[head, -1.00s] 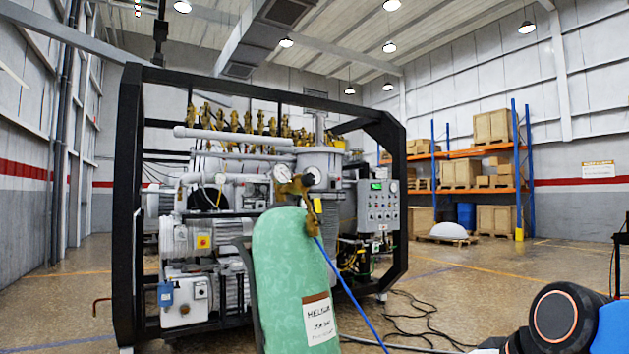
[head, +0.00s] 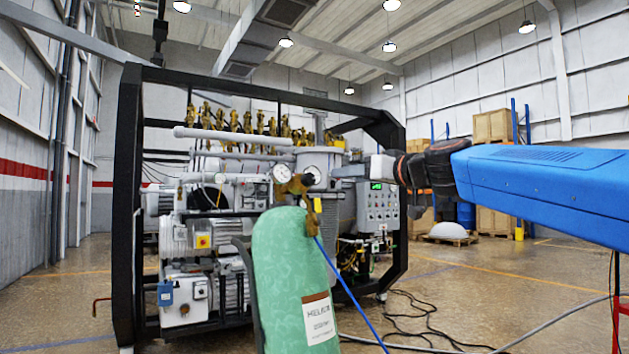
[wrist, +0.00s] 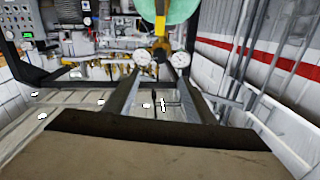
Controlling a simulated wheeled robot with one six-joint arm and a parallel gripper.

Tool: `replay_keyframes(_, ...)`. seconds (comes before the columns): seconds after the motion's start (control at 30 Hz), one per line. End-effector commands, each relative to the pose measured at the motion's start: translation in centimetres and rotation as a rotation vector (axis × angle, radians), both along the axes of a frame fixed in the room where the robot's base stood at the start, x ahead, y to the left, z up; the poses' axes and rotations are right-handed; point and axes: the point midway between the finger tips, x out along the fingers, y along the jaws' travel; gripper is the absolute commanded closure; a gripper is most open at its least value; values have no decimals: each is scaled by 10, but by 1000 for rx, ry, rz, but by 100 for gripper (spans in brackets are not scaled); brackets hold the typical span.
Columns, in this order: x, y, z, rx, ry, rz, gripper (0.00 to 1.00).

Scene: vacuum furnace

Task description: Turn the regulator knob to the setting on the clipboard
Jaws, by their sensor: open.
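The brass regulator (head: 294,187) sits on top of the green gas cylinder (head: 293,270), with two round white gauges, one (head: 281,173) at its upper left. The regulator knob cannot be told clearly from the brass body. In the head view my gripper (head: 384,167) is at the right of the regulator, apart from it and pointing left. In the wrist view, which looks upside down, its two dark fingers (wrist: 162,88) stand apart and empty. The regulator's gauges (wrist: 146,57) show between and beyond the fingertips. I cannot make out a clipboard or its setting.
A black-framed furnace skid (head: 128,200) with pipes and a grey control box (head: 377,204) stands behind the cylinder. A blue hose (head: 345,285) runs down from the regulator. Dark cables (head: 420,325) lie on the floor. Pallet racks stand at the back right.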

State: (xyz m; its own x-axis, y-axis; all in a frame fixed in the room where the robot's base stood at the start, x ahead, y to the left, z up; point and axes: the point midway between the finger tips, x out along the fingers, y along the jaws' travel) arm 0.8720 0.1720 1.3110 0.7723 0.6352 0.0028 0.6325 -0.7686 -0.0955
Motion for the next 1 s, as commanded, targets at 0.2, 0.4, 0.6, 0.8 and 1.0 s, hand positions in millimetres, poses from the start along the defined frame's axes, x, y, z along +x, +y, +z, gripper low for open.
replay_keyframes(0.2,28,24,-2,0,5,2,50)
replay_keyframes(0.4,54,45,-2,0,3,2,50)
replay_keyframes(0.6,79,66,-2,0,4,1,50)
replay_keyframes(0.8,103,85,-3,-1,4,1,50)
replay_keyframes(1.0,119,98,-1,0,2,1,50)
